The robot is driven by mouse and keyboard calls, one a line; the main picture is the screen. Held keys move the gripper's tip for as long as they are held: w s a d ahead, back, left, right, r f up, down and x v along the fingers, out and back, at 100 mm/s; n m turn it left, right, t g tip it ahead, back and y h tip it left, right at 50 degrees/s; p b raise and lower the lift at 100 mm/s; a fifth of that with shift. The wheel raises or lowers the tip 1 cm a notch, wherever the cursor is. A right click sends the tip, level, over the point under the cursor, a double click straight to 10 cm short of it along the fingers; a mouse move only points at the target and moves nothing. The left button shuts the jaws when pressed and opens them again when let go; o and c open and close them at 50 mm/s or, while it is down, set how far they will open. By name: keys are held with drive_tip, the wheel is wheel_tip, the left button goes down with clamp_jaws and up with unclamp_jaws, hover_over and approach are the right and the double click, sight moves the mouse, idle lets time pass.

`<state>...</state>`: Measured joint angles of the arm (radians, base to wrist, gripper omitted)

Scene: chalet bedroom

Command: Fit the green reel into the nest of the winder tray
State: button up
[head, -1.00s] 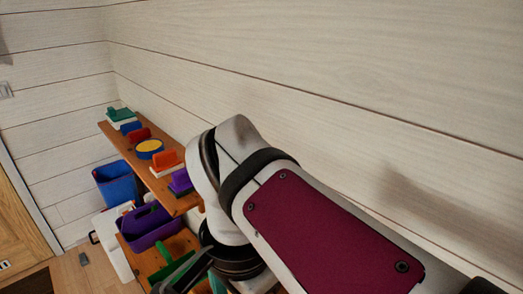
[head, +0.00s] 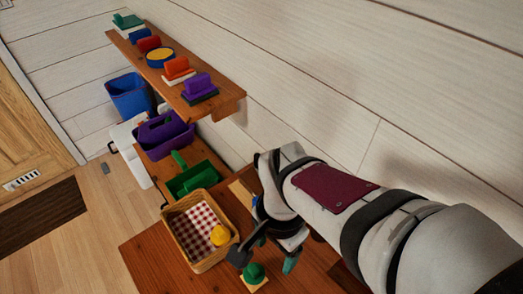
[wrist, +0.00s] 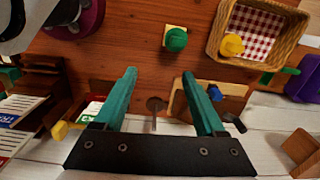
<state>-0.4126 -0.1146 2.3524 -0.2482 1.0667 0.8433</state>
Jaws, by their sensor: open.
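The green reel (head: 254,272) stands on a small pale yellow square on the wooden table; it also shows in the wrist view (wrist: 176,40). My gripper (wrist: 158,75) is open and empty, its teal fingers apart. The reel lies beyond the fingertips in the wrist view, not between them. In the head view my gripper (head: 266,262) hangs near the reel. A light wooden tray-like piece (wrist: 179,103) with a blue part lies partly behind the right finger; it may be the winder tray. I cannot make out its nest.
A wicker basket (head: 168,228) with checked lining and a yellow reel (head: 220,235) stands beside the green reel. Behind are a green caddy (head: 196,176) and a purple caddy (head: 165,141). A wall shelf (head: 225,105) holds several coloured items. A magenta round object (wrist: 84,18) is at upper left.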

sight(253, 268)
drive_tip(key=shift+m, duration=0.6)
drive_tip(key=a+f, duration=0.1)
drive_tip(key=f, duration=0.5)
drive_tip(key=a+f, duration=0.1)
drive_tip(key=f, duration=0.5)
drive_tip(key=a+f, duration=0.2)
drive_tip(key=f, duration=0.3)
drive_tip(key=shift+w+f, duration=0.3)
drive_tip(key=shift+f, duration=0.1)
drive_tip(key=c, duration=1)
drive_tip(key=shift+r, duration=0.5)
drive_tip(key=shift+c, duration=0.2)
wheel_tip(253, 268, up, 3)
drive_tip(key=shift+w+a+r, duration=0.1)
drive_tip(key=d+r, duration=0.7)
drive_tip(key=d, duration=0.5)
drive_tip(key=w+d+r+n, duration=0.2)
drive_tip(key=w+r+n, duration=0.7)
drive_tip(key=w+r, duration=0.55)
drive_tip(key=w+a+f+n, duration=0.1)
drive_tip(key=a+f+n, duration=0.1)
drive_tip(key=f, duration=0.4)
drive_tip(key=w+a+f+n, duration=0.2)
drive_tip(key=f, duration=0.4)
drive_tip(key=w+a+f+n, duration=0.1)
drive_tip(key=w+a+f, duration=0.1)
drive_tip(key=f, duration=0.4)
drive_tip(key=shift+a+n, duration=0.2)
drive_tip(key=shift+n, duration=0.2)
